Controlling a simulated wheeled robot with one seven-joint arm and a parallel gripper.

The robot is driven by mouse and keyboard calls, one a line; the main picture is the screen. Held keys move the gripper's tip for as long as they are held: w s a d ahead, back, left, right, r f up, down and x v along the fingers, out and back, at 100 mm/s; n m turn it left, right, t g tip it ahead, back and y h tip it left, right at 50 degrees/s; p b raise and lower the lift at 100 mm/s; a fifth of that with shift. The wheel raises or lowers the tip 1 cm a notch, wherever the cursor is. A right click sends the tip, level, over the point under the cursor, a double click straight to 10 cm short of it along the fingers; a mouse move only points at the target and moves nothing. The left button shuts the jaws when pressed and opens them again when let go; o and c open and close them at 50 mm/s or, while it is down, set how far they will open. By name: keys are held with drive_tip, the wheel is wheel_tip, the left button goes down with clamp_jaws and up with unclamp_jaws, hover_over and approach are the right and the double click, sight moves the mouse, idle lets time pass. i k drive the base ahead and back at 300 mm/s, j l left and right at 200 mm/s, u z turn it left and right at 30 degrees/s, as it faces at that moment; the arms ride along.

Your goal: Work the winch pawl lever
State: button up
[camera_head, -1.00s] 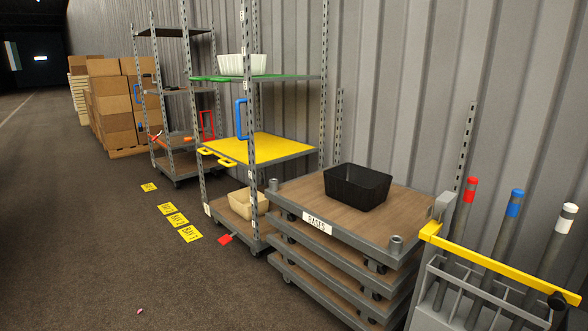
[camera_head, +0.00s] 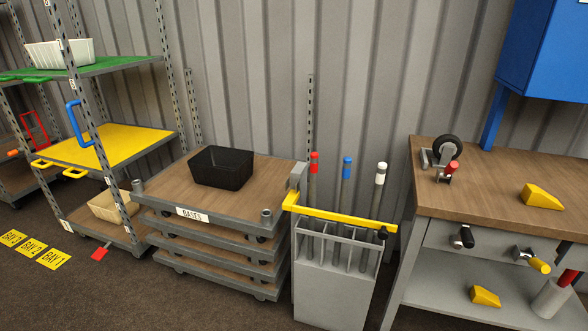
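I cannot identify a winch or its pawl lever with certainty. On the front of the wooden-topped workbench (camera_head: 480,190), at the right, is a black knob or handle (camera_head: 463,237). Beside it, to the right, a dark fitting carries a yellow grip (camera_head: 539,266); the parts are too small to tell whether either belongs to a winch. A caster wheel (camera_head: 447,148) with a red-tipped part (camera_head: 452,169) sits on the bench top. My gripper is not in view.
A grey rack (camera_head: 335,275) holds posts with red, blue and white tops, with a yellow bar (camera_head: 350,213) across it. Stacked bases (camera_head: 165,185) carry a black bin (camera_head: 221,167). Yellow wedges (camera_head: 541,196) and a blue cabinet (camera_head: 545,50) are right.

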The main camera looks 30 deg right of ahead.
sight(538, 263)
drive_tip(key=z, duration=1.65)
